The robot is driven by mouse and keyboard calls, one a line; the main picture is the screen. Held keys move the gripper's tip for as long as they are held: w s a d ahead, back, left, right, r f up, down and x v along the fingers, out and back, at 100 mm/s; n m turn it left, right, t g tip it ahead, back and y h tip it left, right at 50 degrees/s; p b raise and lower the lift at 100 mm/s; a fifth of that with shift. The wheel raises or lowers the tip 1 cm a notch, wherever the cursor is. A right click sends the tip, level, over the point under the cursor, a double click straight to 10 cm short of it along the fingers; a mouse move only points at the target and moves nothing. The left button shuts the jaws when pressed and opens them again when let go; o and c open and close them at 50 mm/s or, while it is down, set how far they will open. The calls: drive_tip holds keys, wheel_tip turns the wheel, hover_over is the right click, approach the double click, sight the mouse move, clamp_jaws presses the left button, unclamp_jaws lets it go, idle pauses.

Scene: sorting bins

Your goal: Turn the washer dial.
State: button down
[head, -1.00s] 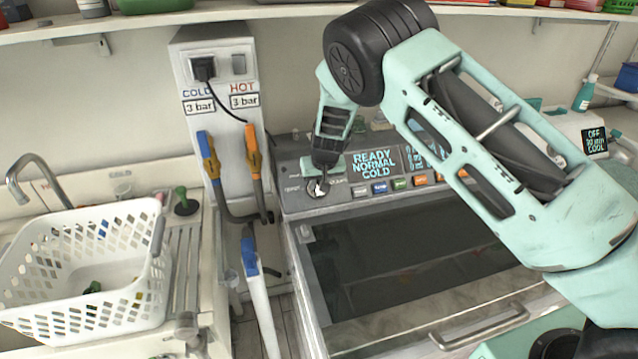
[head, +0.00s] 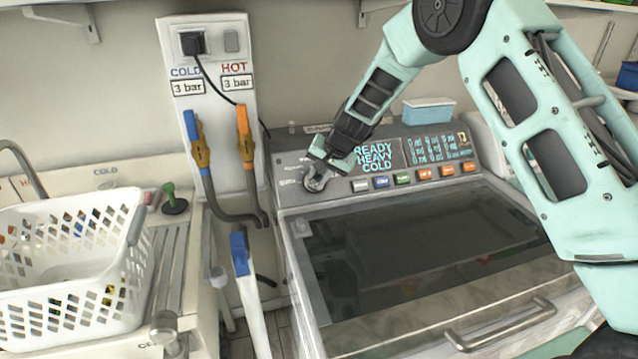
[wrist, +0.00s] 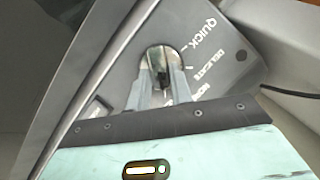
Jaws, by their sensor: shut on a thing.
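The washer (head: 436,295) has a dark lid and a sloped grey control panel. Its round silver dial (head: 319,184) sits at the panel's left end. The panel display (head: 376,160) reads READY, HEAVY, COLD. My gripper (head: 318,176) reaches down to the panel from the upper right and is shut on the dial. In the wrist view, the two fingers (wrist: 161,80) are on either side of the dial's knob (wrist: 155,58). The labels QUICK and DELICATE show beside it; another label is partly hidden by my gripper.
A row of coloured buttons (head: 404,178) lies right of the dial. A blue box (head: 428,111) stands behind the panel. Blue and orange taps with hoses (head: 246,145) are on the left. A white basket (head: 66,280) stands on the left counter.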

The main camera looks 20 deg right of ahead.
drive_tip(key=shift+m, duration=0.3)
drive_tip(key=c, duration=1.2)
unclamp_jaws()
drive_tip(key=shift+c, duration=0.2)
drive_tip(key=b+v, duration=0.3)
drive_tip(key=v, duration=1.4)
drive_tip(key=shift+s+d, duration=0.2)
drive_tip(key=shift+d, duration=0.05)
drive_tip(key=shift+r, duration=0.1)
